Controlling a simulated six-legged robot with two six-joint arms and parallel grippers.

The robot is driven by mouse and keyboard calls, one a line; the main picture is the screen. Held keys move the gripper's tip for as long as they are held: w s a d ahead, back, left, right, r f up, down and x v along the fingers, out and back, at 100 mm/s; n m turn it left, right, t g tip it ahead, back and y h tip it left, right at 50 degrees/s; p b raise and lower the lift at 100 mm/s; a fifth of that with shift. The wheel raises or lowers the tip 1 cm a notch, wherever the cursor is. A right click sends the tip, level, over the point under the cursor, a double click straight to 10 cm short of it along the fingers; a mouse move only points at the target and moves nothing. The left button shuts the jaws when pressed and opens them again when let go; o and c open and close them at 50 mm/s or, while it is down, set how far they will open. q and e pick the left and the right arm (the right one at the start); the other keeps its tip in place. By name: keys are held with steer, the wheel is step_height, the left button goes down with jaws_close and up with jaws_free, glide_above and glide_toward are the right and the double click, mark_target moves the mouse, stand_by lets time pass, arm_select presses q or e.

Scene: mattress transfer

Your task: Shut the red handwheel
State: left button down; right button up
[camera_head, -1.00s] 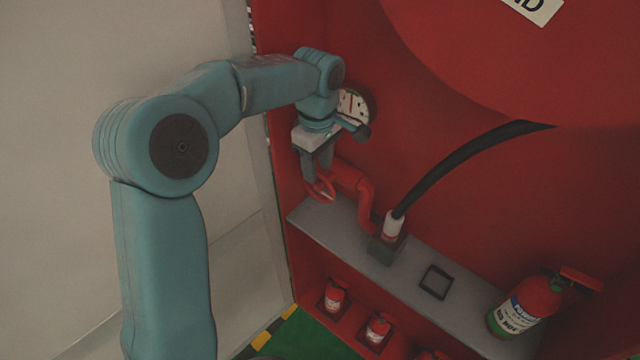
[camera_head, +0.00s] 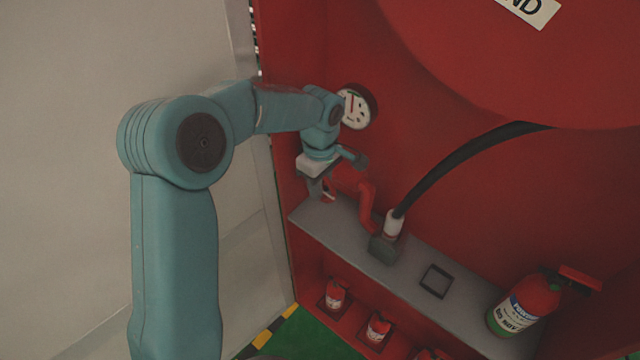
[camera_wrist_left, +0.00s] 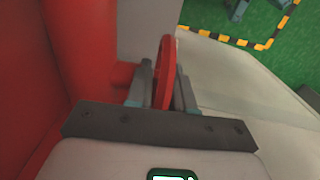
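The red handwheel (camera_wrist_left: 166,72) stands edge-on between the two fingers of my left gripper (camera_wrist_left: 164,92) in the left wrist view. The fingers lie close along both faces of its rim, with no clear gap, so the gripper looks shut on it. In the head view my left gripper (camera_head: 321,190) reaches down beside the red pipe (camera_head: 366,205), and its hand hides most of the handwheel. My right gripper is in neither view.
A round white gauge (camera_head: 354,108) sits on the red wall just above my left wrist. A black hose (camera_head: 455,165) runs down to a nozzle on the grey shelf (camera_head: 330,226). A fire extinguisher (camera_head: 520,305) stands at the right. A pale panel (camera_head: 90,80) borders the left side.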

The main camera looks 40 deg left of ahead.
arm_select(q)
steer(key=shift+h+p, duration=0.4)
steer(key=shift+h, duration=0.3)
steer(key=c, duration=1.1)
jaws_free()
steer(key=shift+r, duration=0.1)
steer(key=r, duration=0.5)
steer(key=a+r, duration=0.1)
steer(key=r, duration=0.4)
steer(key=a+r, duration=0.1)
steer(key=r, duration=0.5)
steer(key=shift+w, duration=0.1)
